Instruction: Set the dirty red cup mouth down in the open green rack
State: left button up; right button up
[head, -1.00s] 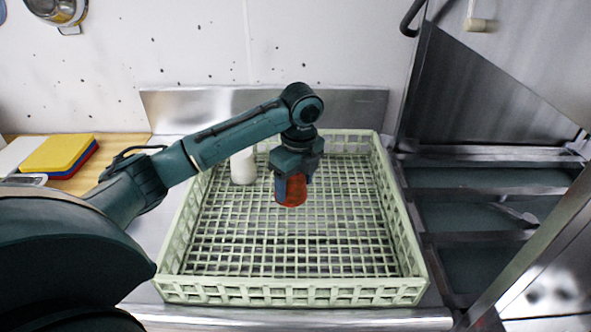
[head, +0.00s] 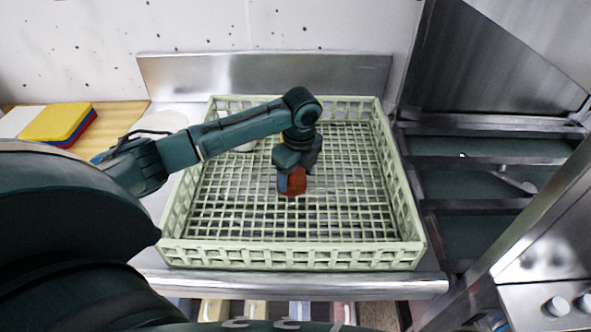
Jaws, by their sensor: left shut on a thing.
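The open green rack (head: 290,257) stands on the steel counter, with a grid floor and low slotted walls. My left gripper (head: 293,177) is inside the rack's outline, near its middle, pointing down. It is shut on the red cup (head: 297,182), which is partly hidden by the fingers. I cannot tell whether the cup touches the grid floor, nor clearly which way its mouth faces. A white item (head: 247,146) in the rack's back left is mostly hidden behind my left arm. My right gripper is not in view.
Coloured boards (head: 57,122) lie on a wooden surface at the left. A steel machine with an open bay (head: 465,190) stands right of the rack. A steel backsplash (head: 265,80) rises behind. The rack's front and right floor is clear.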

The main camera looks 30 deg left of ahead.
pick_arm(q)
jog(key=o, duration=1.1)
jog(key=shift+c, duration=0.2)
jog(key=r, duration=0.8)
jog(key=d+r+b, duration=0.1)
jog(key=r, duration=0.4)
jog(key=shift+s+r, duration=0.1)
jog(key=shift+s, duration=0.05)
